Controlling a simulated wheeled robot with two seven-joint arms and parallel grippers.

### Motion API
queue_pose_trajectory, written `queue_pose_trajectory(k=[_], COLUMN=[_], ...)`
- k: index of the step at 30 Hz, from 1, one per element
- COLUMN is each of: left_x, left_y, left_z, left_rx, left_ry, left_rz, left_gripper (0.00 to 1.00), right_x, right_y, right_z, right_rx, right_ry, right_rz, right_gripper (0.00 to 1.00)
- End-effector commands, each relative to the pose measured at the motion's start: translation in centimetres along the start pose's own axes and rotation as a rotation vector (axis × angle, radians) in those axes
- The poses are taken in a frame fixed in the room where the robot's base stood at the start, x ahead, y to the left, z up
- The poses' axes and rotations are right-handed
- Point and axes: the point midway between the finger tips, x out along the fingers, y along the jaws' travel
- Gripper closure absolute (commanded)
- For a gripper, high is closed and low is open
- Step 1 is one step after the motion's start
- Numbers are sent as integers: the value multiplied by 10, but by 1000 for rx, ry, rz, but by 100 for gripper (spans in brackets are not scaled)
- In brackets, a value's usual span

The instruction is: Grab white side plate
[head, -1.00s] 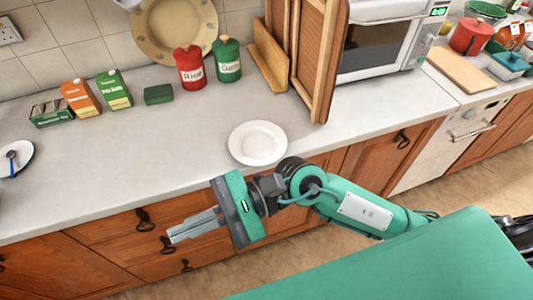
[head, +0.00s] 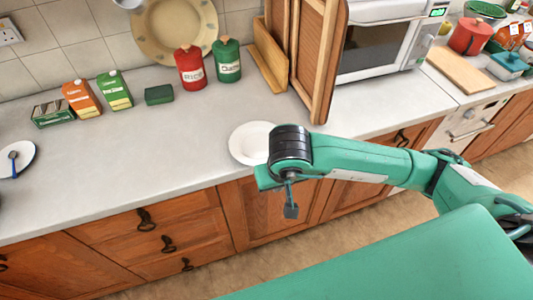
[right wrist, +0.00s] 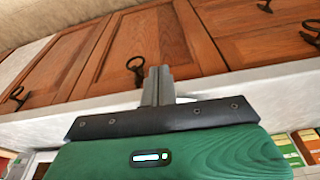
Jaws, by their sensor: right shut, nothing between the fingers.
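The white side plate (head: 245,143) lies flat on the grey counter near its front edge in the head view. My right wrist covers its right part. My left gripper is not in view.
A red canister (head: 190,67), a green canister (head: 227,60) and a large beige plate (head: 172,30) stand at the back wall. Cartons (head: 82,98) stand at the left. A wooden rack (head: 310,55) and a microwave (head: 385,42) are at the back right. Counter left of the plate is clear.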

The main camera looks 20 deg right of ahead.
Motion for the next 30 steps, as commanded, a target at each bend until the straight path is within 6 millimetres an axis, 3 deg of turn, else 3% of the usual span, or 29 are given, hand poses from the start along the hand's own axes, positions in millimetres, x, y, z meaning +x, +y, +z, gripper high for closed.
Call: queue_pose_trajectory(k=[15,19,21,30], left_x=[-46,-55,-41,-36], left_y=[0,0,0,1], left_z=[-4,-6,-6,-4], left_rx=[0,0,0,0], left_ry=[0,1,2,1], left_rz=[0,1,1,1], left_gripper=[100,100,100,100], right_x=[19,27,36,38], right_y=[0,-1,0,0], right_z=[-99,-92,-92,-91], right_rx=[5,2,0,2], right_ry=[-5,-6,0,-2], right_rz=[-3,-4,-2,-2], right_gripper=[100,100,100,100])
